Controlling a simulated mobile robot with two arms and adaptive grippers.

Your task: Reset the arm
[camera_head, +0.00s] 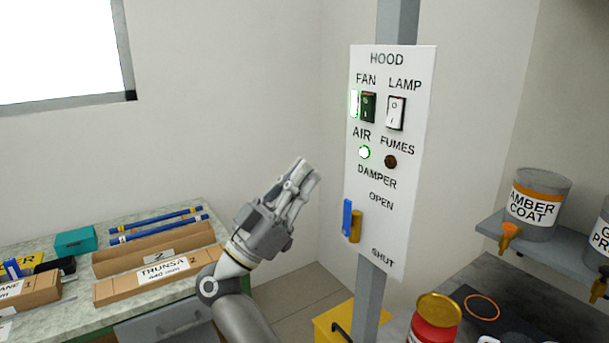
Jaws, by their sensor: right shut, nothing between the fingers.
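My right gripper (304,176) is in the middle of the view, raised and pointing up to the right. Its fingers are shut with nothing between them. It is apart from the white HOOD panel (411,235), which stands to its right on a grey post. My right arm comes up from the bottom. My left gripper is not in view.
The panel carries a FAN switch (368,107), a LAMP switch (396,113), a lit green AIR light (364,152), a dark FUMES light (390,162) and a blue damper handle (347,218). Boxes (160,285) lie on the left bench. An AMBER COAT can (541,190) stands right.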

